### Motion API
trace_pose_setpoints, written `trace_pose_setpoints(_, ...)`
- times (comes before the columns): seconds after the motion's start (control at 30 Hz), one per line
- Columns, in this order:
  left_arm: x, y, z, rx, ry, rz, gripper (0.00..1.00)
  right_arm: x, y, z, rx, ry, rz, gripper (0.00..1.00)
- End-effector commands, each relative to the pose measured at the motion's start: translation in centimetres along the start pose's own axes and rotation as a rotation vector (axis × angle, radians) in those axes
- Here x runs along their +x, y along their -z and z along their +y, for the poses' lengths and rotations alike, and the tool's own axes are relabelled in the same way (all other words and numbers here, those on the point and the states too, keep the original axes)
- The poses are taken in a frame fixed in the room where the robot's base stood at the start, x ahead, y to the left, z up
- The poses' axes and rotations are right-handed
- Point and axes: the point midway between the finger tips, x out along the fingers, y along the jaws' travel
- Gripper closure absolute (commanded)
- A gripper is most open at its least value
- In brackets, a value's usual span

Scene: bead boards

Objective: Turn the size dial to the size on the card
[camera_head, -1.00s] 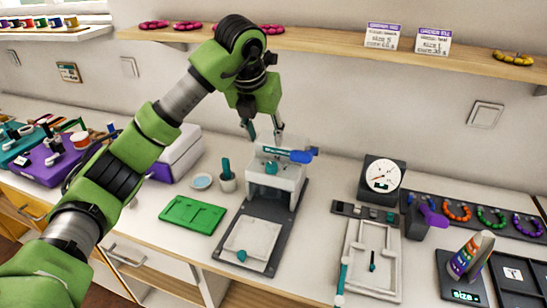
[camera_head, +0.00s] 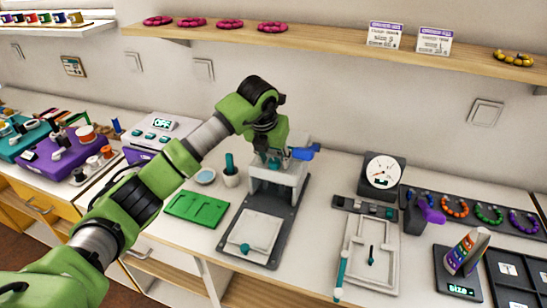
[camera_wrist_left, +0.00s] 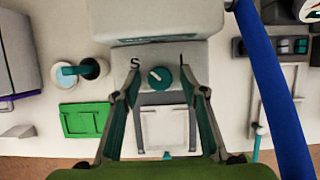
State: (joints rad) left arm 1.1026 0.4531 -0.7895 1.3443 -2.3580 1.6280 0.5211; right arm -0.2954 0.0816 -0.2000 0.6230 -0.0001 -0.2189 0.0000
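The size dial (camera_wrist_left: 160,76), a round teal knob with a light bar, shows in the left wrist view on the front of a white press (camera_head: 277,179). The bar slants toward the upper left. A letter S is left of the dial; a mark on the right is partly hidden by a finger. My left gripper (camera_wrist_left: 160,70) is open and empty, one finger on each side of the dial; contact cannot be told. In the head view my left gripper (camera_head: 273,158) is over the press. Two cards (camera_head: 384,35) (camera_head: 434,41) stand on the shelf, their small print blurred. My right gripper is out of view.
A blue lever (camera_head: 304,153) sticks out right of the press and crosses the wrist view (camera_wrist_left: 270,80). A green tray (camera_head: 197,209) and a cup (camera_head: 231,176) are at left. A gauge (camera_head: 382,171) and a white tray (camera_head: 371,258) are at right.

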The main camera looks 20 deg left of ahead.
Motion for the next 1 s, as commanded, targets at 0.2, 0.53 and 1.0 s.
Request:
trace_pose_setpoints(0.2,0.0,0.0,0.0,0.000,0.000,0.000,0.94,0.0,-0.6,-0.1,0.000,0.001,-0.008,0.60)
trace_pose_setpoints(0.53,0.0,0.0,0.1,0.016,0.007,0.000,0.99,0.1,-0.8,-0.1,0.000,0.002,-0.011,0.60)
trace_pose_setpoints(1.0,0.1,-0.1,0.4,0.283,0.117,0.000,0.99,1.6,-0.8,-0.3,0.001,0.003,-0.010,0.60)
